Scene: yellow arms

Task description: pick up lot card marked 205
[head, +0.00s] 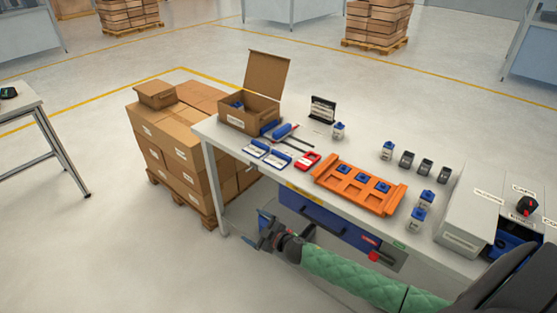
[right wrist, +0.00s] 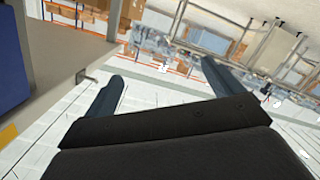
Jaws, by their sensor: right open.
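Two blue-framed cards, a left one (head: 256,148) and a right one (head: 278,161), and a red-framed card (head: 307,162) lie flat near the front edge of the table. Their print is too small to read, so I cannot tell which is marked 205. My right gripper (head: 262,238) hangs below the table's front edge, in front of the drawer and apart from the cards. In the right wrist view its fingers (right wrist: 160,75) are spread with nothing between them. My left gripper is not in view.
An orange tray (head: 391,208) with blue pieces stands right of the cards on the table (head: 225,138). An open carton (head: 262,110), a blue-handled tool (head: 286,131) and a black card stand (head: 322,108) are behind them. Stacked boxes (head: 170,130) stand left of the table.

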